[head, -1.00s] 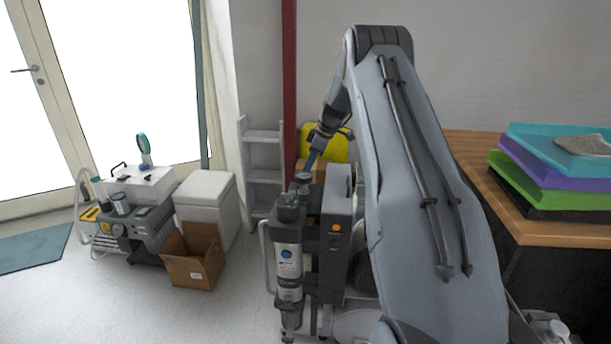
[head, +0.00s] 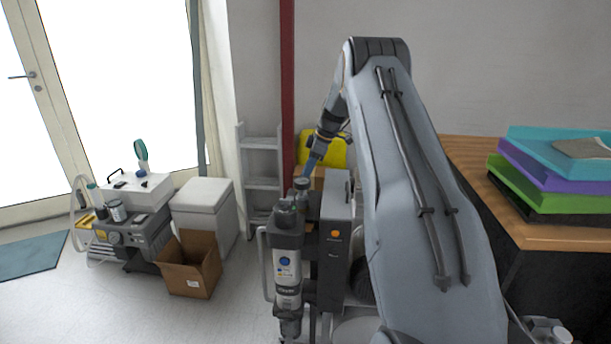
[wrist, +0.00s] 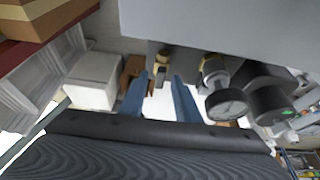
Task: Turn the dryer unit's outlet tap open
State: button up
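The dryer unit (head: 287,262) stands in the middle of the head view, a grey and white cylinder beside a dark upright box (head: 334,262). In the wrist view a grey housing (wrist: 240,28) fills the top. A small brass tap (wrist: 161,66) sits under its edge, and a second brass fitting (wrist: 211,66) is to the right. I cannot tell whether the tap is open or closed. My gripper (wrist: 160,80) is open, its two blue fingers apart, with the tap showing between their tips. No contact is visible. In the head view my gripper (head: 313,160) reaches down behind the unit.
A round gauge (wrist: 227,105) and a dark cylinder (wrist: 270,95) are close to the right finger. An open cardboard box (head: 190,270) and a white bin (head: 203,208) stand left on the floor. A wooden table (head: 470,170) with stacked trays (head: 550,170) is right.

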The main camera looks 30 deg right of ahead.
jog(key=v, duration=0.7)
jog(key=shift+d+r+b, duration=0.2)
jog(key=shift+r+b, duration=0.15)
jog(key=shift+b, duration=0.05)
jog(key=shift+s, duration=0.1)
